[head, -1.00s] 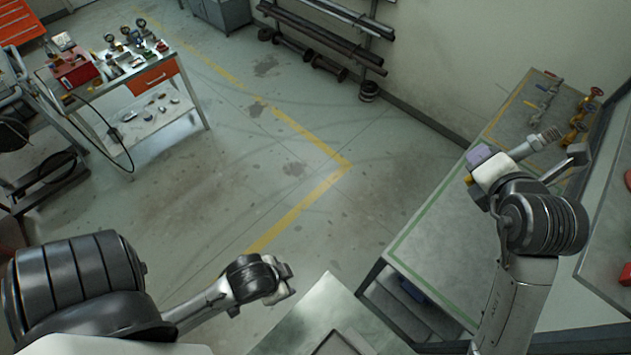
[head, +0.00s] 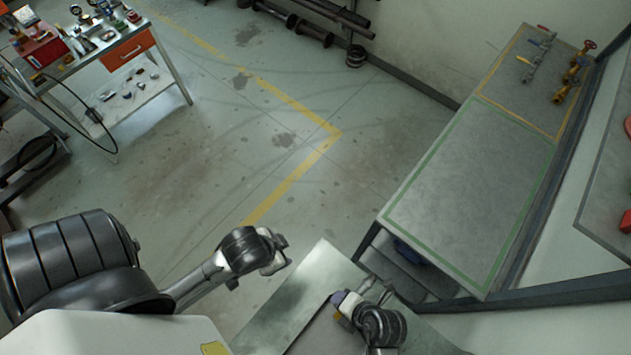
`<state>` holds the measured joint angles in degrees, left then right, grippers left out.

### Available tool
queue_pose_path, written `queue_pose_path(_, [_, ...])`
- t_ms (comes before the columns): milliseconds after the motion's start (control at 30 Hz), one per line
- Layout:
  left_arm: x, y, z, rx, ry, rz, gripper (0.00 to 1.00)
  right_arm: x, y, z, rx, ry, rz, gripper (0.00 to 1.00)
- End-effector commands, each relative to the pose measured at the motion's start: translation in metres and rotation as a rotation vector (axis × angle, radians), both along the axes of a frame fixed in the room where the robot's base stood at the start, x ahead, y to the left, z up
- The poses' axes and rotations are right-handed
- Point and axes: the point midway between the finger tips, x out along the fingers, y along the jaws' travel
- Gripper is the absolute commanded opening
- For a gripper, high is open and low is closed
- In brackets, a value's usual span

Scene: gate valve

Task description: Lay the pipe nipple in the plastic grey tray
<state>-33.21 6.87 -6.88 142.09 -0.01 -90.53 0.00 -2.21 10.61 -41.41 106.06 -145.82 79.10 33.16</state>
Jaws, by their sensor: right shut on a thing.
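My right gripper (head: 362,292) is low in the head view, above the near metal table (head: 312,268). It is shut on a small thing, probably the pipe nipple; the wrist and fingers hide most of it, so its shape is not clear. A flat grey surface with a dark edge (head: 312,338) lies on this table at the bottom of the view, just left of my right wrist. It may be the grey tray, mostly cut off by the frame. My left gripper (head: 277,259) hangs left of the table's far corner; its jaw opening cannot be made out.
The long bench (head: 465,190) at right has a bare green-outlined area. Yellow valve parts (head: 572,75) and a grey pipe assembly (head: 537,58) lie in its yellow-outlined far section. A tool cart (head: 110,70) stands far left. Open floor lies between.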

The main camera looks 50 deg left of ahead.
Motion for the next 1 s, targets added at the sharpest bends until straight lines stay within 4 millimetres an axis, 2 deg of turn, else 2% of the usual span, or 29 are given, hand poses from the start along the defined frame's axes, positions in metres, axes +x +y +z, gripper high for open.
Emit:
queue_pose_path(33, [0.000, 0.001, -0.003, 0.002, 0.000, -0.001, 0.59, -0.024, -0.004, -0.014, -0.011, 0.028, 0.015, 0.00])
queue_pose_path(200, [0.000, 0.002, -0.007, 0.007, 0.000, -0.005, 0.59, -0.086, -0.011, -0.037, -0.042, 0.087, 0.053, 0.00])
queue_pose_path(400, [0.000, 0.002, -0.010, 0.007, 0.001, -0.004, 0.59, -0.130, -0.017, -0.049, -0.064, 0.121, 0.078, 0.00])
queue_pose_path(600, [0.000, 0.001, -0.012, 0.003, 0.001, -0.001, 0.59, -0.146, -0.018, -0.054, -0.071, 0.132, 0.087, 0.00])
queue_pose_path(1000, [0.000, -0.002, -0.038, -0.007, 0.000, 0.005, 0.59, -0.146, -0.018, -0.076, -0.071, 0.130, 0.086, 0.00])
